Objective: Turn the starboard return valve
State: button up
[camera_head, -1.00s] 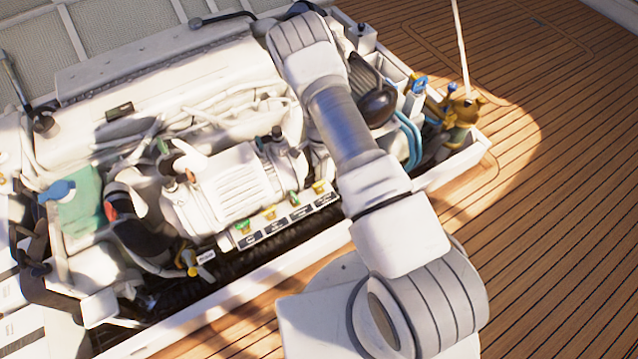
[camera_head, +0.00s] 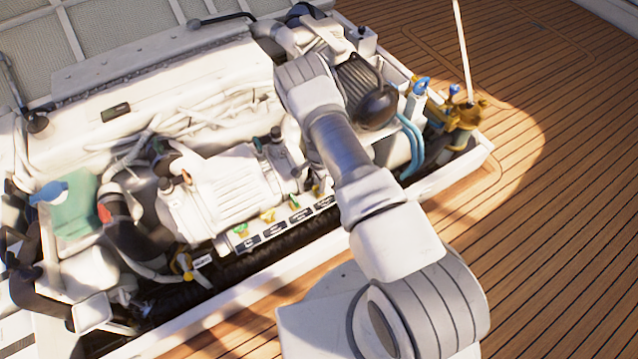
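A row of small valves with green and yellow handles, among them a green one (camera_head: 241,231) and a yellow one (camera_head: 268,215), stands along the front of the engine (camera_head: 228,195). Dark label plates (camera_head: 273,228) sit below them, too small to read. Another yellow-handled valve (camera_head: 184,264) with a small tag is lower left. I cannot tell which is the starboard return valve. My arm (camera_head: 345,150) reaches up from the bottom over the right part of the engine, close to the right end of the row. My gripper does not show.
The white hatch rim (camera_head: 230,312) runs along the front of the engine bay. Hoses and a dark pipe (camera_head: 135,235) crowd the left. A dark round motor part (camera_head: 375,108), blue hoses and a brass fitting (camera_head: 463,115) are at the right. The teak deck (camera_head: 555,200) is clear.

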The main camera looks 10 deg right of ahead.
grip_shut()
jog(key=n+b, duration=0.1)
jog(key=n, duration=0.2)
jog(key=shift+f, duration=0.1)
jog(key=n+b, duration=0.1)
jog(key=n, duration=0.3)
jog(key=shift+n+b, duration=0.3)
jog(key=n, duration=0.5)
jog(key=shift+n, duration=2.7)
